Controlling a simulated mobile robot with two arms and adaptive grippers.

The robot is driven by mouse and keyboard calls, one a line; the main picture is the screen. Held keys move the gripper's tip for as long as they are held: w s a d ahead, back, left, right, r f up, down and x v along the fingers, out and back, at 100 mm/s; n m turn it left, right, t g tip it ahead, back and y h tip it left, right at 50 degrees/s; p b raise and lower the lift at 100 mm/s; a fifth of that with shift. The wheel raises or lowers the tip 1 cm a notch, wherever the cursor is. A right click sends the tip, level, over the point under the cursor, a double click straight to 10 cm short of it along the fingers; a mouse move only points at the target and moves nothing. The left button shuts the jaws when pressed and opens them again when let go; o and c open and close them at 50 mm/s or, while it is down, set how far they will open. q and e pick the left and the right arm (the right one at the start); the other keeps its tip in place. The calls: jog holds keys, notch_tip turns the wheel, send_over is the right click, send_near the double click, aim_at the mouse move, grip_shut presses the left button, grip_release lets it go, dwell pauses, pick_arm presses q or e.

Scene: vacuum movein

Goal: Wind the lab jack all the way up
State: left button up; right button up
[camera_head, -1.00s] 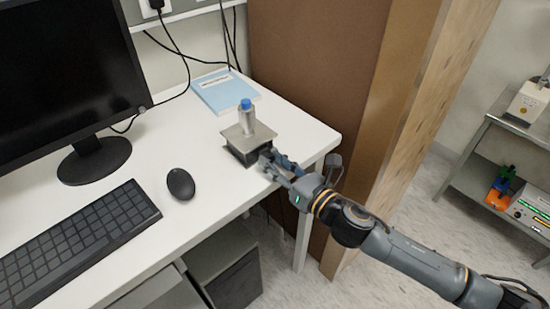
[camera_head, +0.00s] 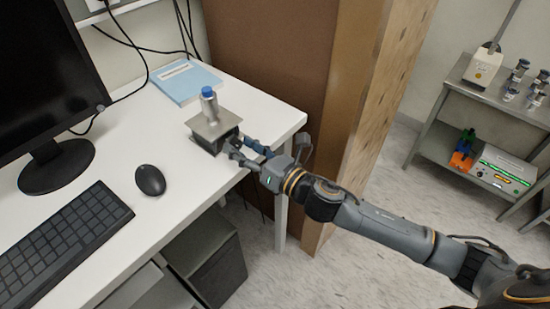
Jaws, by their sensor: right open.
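The lab jack (camera_head: 208,128) stands on the white desk near its right edge. Its flat metal top plate sits low over a dark body. A grey cylinder with a blue cap (camera_head: 208,103) stands upright on the plate. My right gripper (camera_head: 238,147) comes in from the right at desk height. Its fingers are open at the jack's near right side, where the knob would be; the knob is hidden or too small to make out. I cannot tell whether the fingers touch the jack. My left gripper is not in view.
A mouse (camera_head: 150,180), a keyboard (camera_head: 62,242) and a monitor (camera_head: 42,80) fill the desk's left part. A blue booklet (camera_head: 186,82) lies behind the jack. A brown wooden panel (camera_head: 268,90) stands past the desk's right end. A shelf cart (camera_head: 475,100) stands far right.

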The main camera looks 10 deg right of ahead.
jog(key=n+b, duration=0.2)
jog(key=n, duration=0.2)
jog(key=shift+f+n, duration=0.15)
jog(key=shift+n, duration=0.25)
jog(key=shift+s+d+n+b, duration=0.15)
jog(key=shift+s+n+b, duration=0.1)
jog(key=shift+n+b, duration=0.2)
jog(key=b+v, duration=0.4)
jog(key=v, duration=0.9)
jog(key=w+d+f+m+h+p, duration=0.55)
jog(key=w+d+f+m, duration=0.3)
jog(key=f+m, duration=0.25)
jog(key=s+d+f+m+g+h+p, duration=0.1)
jog(key=d+f+m, duration=0.2)
jog(key=f, duration=0.3)
jog(key=s+d+f+m+g+h+p, duration=0.1)
jog(key=d+f+m+h, duration=0.1)
jog(key=d+f+m, duration=0.2)
jog(key=shift+d+f+m, duration=0.25)
jog(key=shift+f+m, duration=0.7)
jog(key=shift+f, duration=0.5)
jog(key=shift+h, duration=0.25)
